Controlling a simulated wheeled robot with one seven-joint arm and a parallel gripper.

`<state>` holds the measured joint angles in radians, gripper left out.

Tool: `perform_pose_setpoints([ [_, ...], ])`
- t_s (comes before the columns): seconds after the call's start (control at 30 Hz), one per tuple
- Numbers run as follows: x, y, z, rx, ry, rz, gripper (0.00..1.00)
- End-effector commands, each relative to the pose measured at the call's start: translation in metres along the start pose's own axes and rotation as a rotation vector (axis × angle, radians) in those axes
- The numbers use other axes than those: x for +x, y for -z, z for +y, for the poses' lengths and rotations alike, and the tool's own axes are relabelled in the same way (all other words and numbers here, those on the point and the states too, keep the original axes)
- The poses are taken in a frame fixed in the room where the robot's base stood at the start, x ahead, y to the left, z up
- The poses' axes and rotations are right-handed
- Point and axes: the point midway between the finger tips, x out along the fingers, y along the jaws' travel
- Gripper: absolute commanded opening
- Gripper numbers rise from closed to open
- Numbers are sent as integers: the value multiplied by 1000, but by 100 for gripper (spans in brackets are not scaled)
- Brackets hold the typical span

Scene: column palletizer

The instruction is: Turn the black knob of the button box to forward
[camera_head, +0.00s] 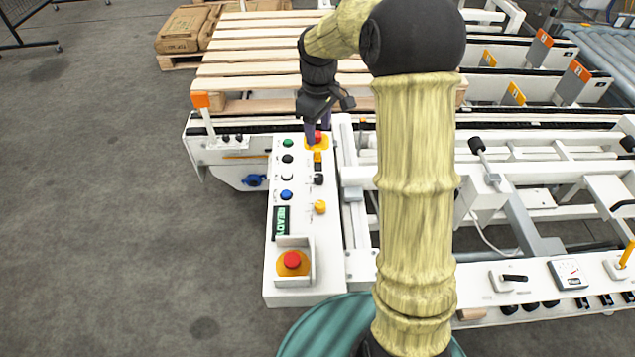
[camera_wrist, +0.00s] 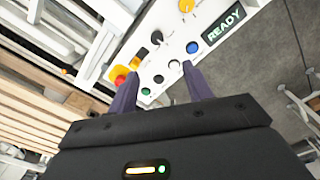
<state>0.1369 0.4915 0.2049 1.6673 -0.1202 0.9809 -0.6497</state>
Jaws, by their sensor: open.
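The white button box (camera_head: 302,237) stands upright-topped at the middle of the head view, with several buttons and knobs on it. Its black knob (camera_head: 318,179) sits below the yellow-and-black switch and above the yellow knob; it also shows in the wrist view (camera_wrist: 157,38), beyond the fingertips. My gripper (camera_head: 318,122) is over the far end of the box, by the far red button. In the wrist view my gripper (camera_wrist: 158,72) is open, its two purple fingers apart with nothing held. A small black button (camera_wrist: 158,79) shows between the fingers. I cannot tell the knob's setting.
A red stop button (camera_head: 291,260) in a raised guard is at the near end of the box. A wooden pallet (camera_head: 265,75) lies behind it. White conveyor frames fill the right side.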

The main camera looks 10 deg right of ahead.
Motion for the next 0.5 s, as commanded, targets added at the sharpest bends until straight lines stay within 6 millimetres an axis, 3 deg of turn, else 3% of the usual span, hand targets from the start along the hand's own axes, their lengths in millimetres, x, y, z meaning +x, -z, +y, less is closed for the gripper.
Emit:
perform_pose_setpoints([
  [0.13, 8, 9, 10, -52, 12, -7, 50],
  [0.5, 8, 9, 10, -55, 13, -9, 50],
])
